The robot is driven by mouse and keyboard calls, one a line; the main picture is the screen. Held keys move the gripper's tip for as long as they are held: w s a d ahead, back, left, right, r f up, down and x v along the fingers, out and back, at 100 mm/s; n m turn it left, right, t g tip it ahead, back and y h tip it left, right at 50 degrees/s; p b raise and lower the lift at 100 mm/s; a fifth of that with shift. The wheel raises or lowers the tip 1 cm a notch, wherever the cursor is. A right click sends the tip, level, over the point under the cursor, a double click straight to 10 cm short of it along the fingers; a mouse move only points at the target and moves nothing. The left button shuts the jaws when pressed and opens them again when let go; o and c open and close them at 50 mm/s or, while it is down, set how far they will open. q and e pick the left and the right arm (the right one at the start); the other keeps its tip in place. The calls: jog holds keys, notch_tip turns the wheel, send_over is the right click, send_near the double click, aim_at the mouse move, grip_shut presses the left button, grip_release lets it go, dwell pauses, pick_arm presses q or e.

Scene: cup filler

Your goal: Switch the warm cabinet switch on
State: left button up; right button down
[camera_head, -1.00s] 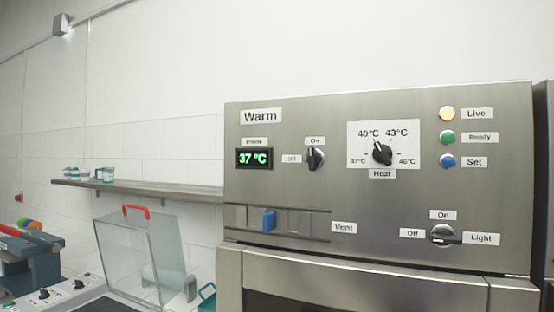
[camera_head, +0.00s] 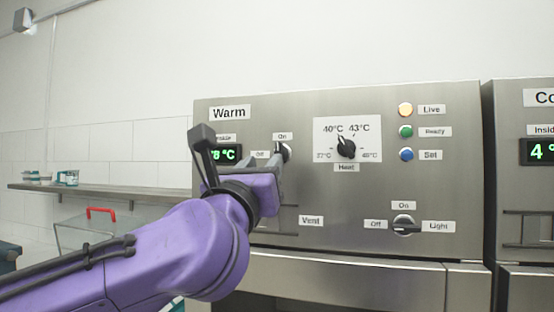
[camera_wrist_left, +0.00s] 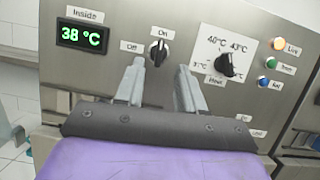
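The warm cabinet switch (camera_head: 284,151) is a small dark knob on the steel panel marked Warm, with an On label above it and an Off label to its left. It also shows in the left wrist view (camera_wrist_left: 159,53), where its handle looks upright, in line with On. My left gripper (camera_head: 268,164) is in front of the panel at the switch, partly covering it in the head view. In the left wrist view its two fingers (camera_wrist_left: 160,82) are apart with nothing between them, just below the knob; contact cannot be told. My right gripper is out of view.
The display (camera_wrist_left: 83,37) reads 38 °C. Right of the switch are the heat dial (camera_head: 346,148), amber, green and blue buttons (camera_head: 406,132), and the light knob (camera_head: 404,225) below. A cold cabinet (camera_head: 538,200) stands at the right; a shelf (camera_head: 120,192) is at the left.

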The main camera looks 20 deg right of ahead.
aim_at(278, 149)
pick_arm(q)
jog(key=p+x, duration=0.5)
jog(key=x, duration=0.4)
jog(key=shift+w+d+f, duration=0.1)
jog(key=shift+w+d, duration=0.05)
jog(key=shift+d, duration=0.1)
jog(key=shift+f, duration=0.1)
